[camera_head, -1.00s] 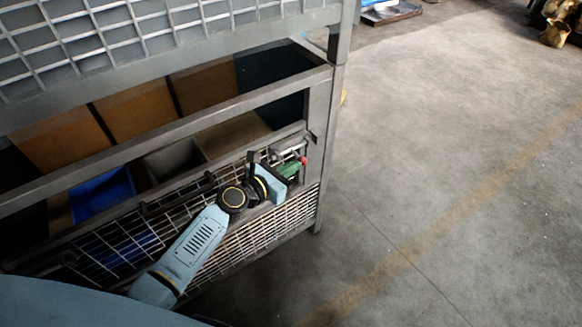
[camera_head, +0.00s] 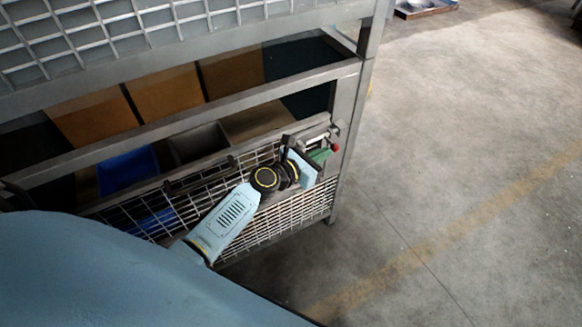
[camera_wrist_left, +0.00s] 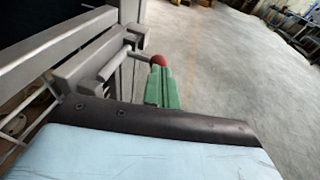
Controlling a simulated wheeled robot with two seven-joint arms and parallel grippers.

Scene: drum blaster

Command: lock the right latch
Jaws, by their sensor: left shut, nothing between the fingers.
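The right latch (camera_head: 318,138) is a grey metal bolt on the rack's right end, with a red ball knob (camera_head: 336,148) at its tip. In the left wrist view the bolt runs across to the red knob (camera_wrist_left: 158,61). My left gripper (camera_head: 322,155) has green fingers, closed together and empty, right beside the knob. In the left wrist view the green fingertips (camera_wrist_left: 159,72) reach up to the knob's near side; I cannot tell whether they touch it. My right gripper is out of view.
The metal rack's right post (camera_head: 357,105) stands just beside the latch. A mesh panel (camera_head: 290,210) runs below my left arm. Bins, including a blue one (camera_head: 127,170), sit inside the rack. The concrete floor (camera_head: 470,150) at right is clear.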

